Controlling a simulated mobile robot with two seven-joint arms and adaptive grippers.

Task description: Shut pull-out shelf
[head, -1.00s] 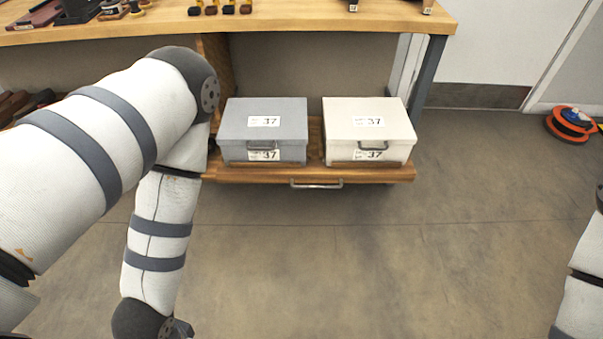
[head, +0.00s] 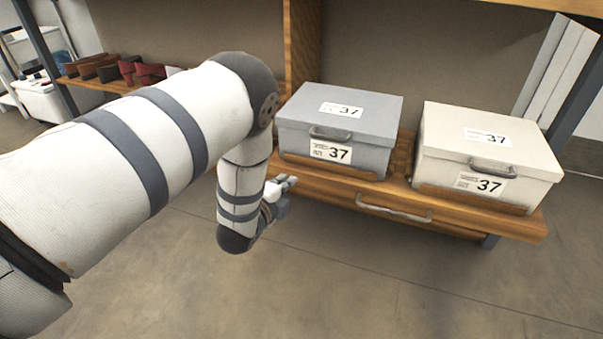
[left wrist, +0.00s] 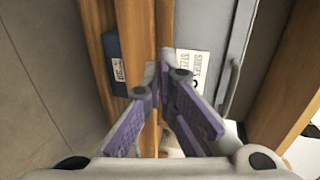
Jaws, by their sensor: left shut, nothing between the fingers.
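The pull-out shelf (head: 460,220) is a wooden board with a metal bar handle (head: 393,208) on its front. It sticks out from under a wooden workbench. A grey box (head: 345,112) and a cream box (head: 490,148), both labelled 37, stand on it. My left gripper (head: 288,182) is shut and empty, near the shelf's left front corner. In the left wrist view, the fingertips (left wrist: 165,75) are together over the shelf's wooden edge (left wrist: 143,35), beside the grey box (left wrist: 215,30). I cannot tell whether they touch the wood. My right gripper is out of view.
A wooden upright panel (head: 301,45) stands behind the grey box. Dark and red items (head: 140,72) lie on a lower shelf at the left. A bench leg (head: 578,90) stands at the right. The floor (head: 330,285) in front is clear.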

